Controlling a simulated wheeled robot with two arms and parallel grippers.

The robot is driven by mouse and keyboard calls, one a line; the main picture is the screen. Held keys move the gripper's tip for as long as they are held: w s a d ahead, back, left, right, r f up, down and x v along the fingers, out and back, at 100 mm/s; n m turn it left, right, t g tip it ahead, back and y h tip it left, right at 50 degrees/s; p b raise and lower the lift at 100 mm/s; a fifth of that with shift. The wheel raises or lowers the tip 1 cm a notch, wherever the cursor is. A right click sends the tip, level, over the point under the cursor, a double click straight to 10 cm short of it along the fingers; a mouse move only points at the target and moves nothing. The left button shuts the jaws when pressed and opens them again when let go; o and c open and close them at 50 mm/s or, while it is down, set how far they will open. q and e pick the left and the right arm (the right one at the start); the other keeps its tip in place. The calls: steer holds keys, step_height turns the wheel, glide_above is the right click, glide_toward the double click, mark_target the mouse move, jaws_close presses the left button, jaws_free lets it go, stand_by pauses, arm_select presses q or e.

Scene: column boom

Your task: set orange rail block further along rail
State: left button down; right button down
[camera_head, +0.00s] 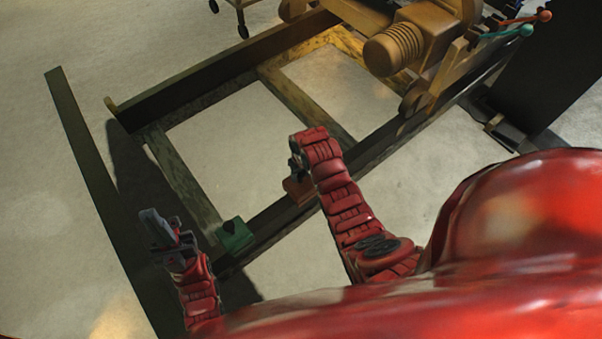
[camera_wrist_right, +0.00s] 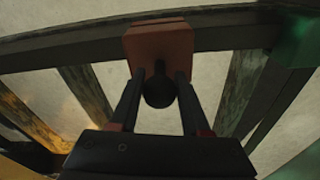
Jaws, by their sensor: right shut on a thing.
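The orange rail block (camera_head: 297,190) sits on the near dark rail (camera_head: 277,222) in the head view, partly hidden by my right gripper. In the right wrist view the orange block (camera_wrist_right: 160,47) is at top centre, with a dark round knob (camera_wrist_right: 159,91) in front of it. My right gripper (camera_head: 297,160) is at the block; in its wrist view the two fingers (camera_wrist_right: 159,88) close on the knob from both sides.
A green block (camera_head: 235,236) sits on the same rail to the lower left, and shows at the right wrist view's upper right (camera_wrist_right: 297,42). A yellow-brown machine (camera_head: 415,50) stands at the rails' upper right. Rail between the two blocks looks clear.

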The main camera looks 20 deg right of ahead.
steer(key=shift+f, duration=0.1)
steer(key=shift+f, duration=0.45)
steer(key=shift+f+b, duration=0.3)
steer(key=shift+c, duration=1.5)
jaws_free()
steer(key=r, duration=0.3)
steer(key=r+p, duration=0.1)
steer(key=r, duration=0.3)
steer(key=s+r+p, duration=0.1)
steer(key=r, duration=0.3)
steer(key=shift+d+r, duration=0.15)
steer(key=shift+r, duration=0.05)
steer(key=r+p, duration=0.1)
steer(key=r, duration=0.1)
steer(key=r+p, duration=0.2)
steer(key=s+r+p, duration=0.1)
steer(key=r+p, duration=0.1)
steer(key=shift+d, duration=0.1)
steer(key=shift+f, duration=0.1)
